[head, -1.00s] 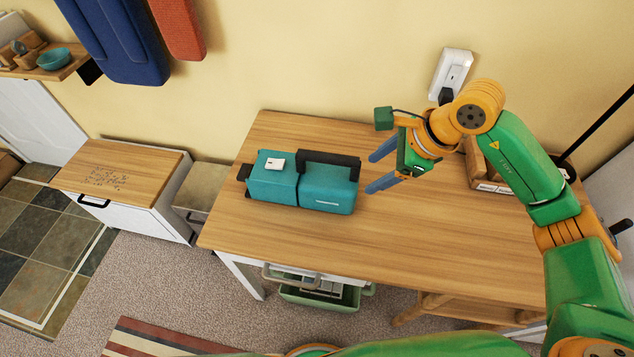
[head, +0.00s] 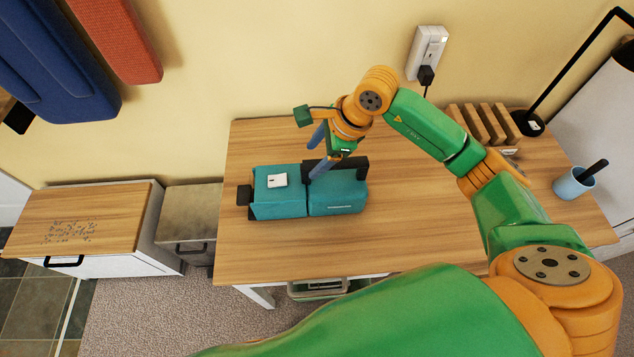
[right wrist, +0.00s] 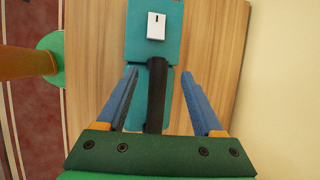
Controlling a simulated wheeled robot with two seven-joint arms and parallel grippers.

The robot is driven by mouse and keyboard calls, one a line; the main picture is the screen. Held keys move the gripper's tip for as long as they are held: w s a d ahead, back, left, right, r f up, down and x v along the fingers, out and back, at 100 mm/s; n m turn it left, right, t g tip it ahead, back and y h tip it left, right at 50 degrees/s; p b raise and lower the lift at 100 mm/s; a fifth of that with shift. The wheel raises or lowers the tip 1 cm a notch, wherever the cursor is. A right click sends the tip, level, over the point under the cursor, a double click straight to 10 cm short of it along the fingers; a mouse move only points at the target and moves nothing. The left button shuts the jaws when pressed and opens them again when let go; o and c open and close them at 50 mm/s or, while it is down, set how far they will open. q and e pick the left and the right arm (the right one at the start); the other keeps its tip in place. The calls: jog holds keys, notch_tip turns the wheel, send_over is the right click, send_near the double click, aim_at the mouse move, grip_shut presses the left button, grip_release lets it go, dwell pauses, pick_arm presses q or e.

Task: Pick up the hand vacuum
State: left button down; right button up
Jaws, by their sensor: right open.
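The hand vacuum is a teal, box-shaped body (head: 280,200) with a black handle on top and a white switch plate. It lies on the wooden table (head: 420,230). My right gripper (head: 315,155) is over the vacuum's handle, its blue fingers pointing down. In the right wrist view the open fingers (right wrist: 165,85) stand on either side of the black handle (right wrist: 157,95), with gaps showing on both sides. The fingers hide part of the handle in the head view. My left gripper is not in view.
A wooden slatted rack (head: 483,124), a blue cup (head: 574,183) and a black lamp base (head: 527,123) stand at the table's right. A wall socket with a plug (head: 427,55) is behind. The table's front middle is clear.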

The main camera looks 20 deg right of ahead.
aim_at(310, 163)
jog(key=shift+s+x, duration=0.2)
jog(key=shift+x, duration=0.95)
jog(key=shift+w+a+f, duration=0.15)
jog(key=shift+w+f, duration=0.1)
jog(key=shift+f, duration=0.1)
grip_shut()
jog(key=shift+r, duration=0.15)
